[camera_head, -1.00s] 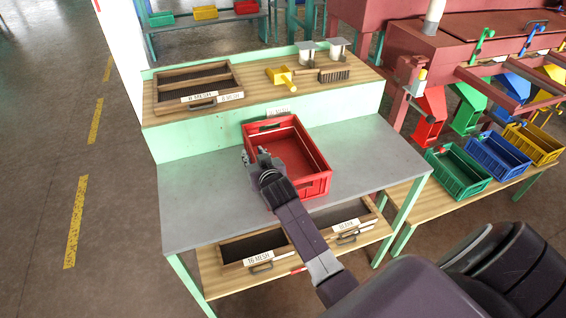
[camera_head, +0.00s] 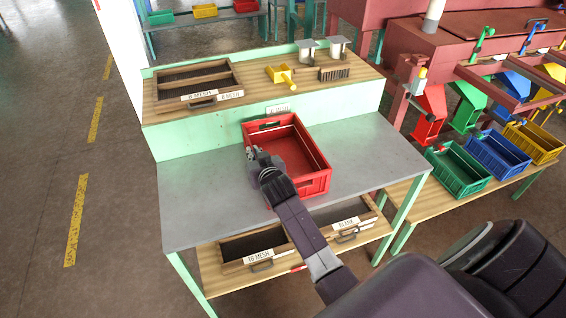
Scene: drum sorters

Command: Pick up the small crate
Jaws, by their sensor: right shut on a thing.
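The small red crate (camera_head: 313,185) sits on the grey top of the workbench (camera_head: 205,199), against the green riser behind it. Its inside looks empty. My right gripper (camera_head: 255,160) is at the crate's left wall and is shut on it. The fingertips are small here, and the gripper and wrist hide part of that wall and the near left corner. My left gripper is not in view.
A wooden shelf above holds a mesh tray (camera_head: 195,82), a yellow scoop (camera_head: 281,76), a brush (camera_head: 333,74) and two canisters. Green (camera_head: 457,170), blue (camera_head: 498,155) and yellow (camera_head: 533,142) crates stand right. The bench top is clear around the red crate.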

